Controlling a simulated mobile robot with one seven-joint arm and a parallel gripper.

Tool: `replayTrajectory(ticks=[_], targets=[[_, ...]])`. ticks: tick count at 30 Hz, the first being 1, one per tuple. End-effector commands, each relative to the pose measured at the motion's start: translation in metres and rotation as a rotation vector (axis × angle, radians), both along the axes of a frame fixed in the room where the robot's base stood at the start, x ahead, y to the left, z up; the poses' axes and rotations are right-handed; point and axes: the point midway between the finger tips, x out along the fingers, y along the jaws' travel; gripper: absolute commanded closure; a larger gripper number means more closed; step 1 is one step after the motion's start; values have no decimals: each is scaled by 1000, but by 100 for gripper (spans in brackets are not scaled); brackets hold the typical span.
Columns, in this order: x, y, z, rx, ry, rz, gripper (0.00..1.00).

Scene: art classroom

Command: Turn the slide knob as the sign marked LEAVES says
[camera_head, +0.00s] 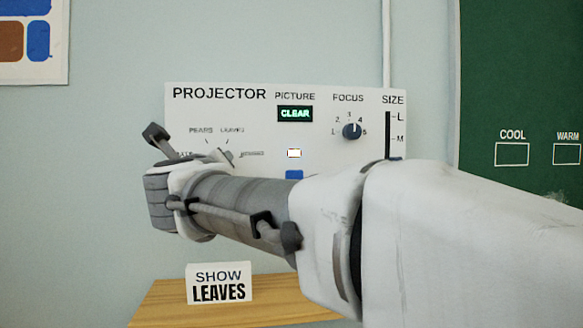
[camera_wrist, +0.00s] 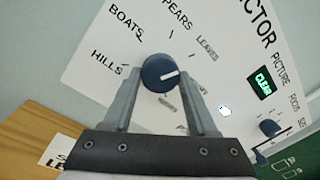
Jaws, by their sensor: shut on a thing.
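The slide knob (camera_wrist: 158,72) is round and dark blue with a white pointer line. In the wrist view the line slants right and slightly up, roughly toward the LEAVES mark. My gripper (camera_wrist: 161,78) is shut on the knob, one finger on each side. BOATS, HILLS and PEARS are also printed around it; labels at the lower right are too blurred or covered to read. In the head view my arm hides the knob. A white sign (camera_head: 219,283) reading SHOW LEAVES stands on a wooden surface (camera_head: 165,306).
The white projector panel (camera_head: 235,118) has a PICTURE display (camera_head: 295,114) reading CLEAR, a blue FOCUS knob (camera_head: 352,131) pointing up, a SIZE slider slot (camera_head: 388,125) and a blue button (camera_head: 294,175). A green board (camera_head: 520,70) is at the right.

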Motion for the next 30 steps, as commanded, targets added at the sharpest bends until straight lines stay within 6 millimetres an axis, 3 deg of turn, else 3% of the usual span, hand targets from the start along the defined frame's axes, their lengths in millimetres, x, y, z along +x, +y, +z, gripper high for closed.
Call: replayTrajectory(ticks=[6,7,11,30], targets=[[0,0,3,0,-5,0,98],[0,0,3,0,-5,0,37],[0,0,2,0,-4,-1,13],[3,-2,0,-2,-2,0,12]])
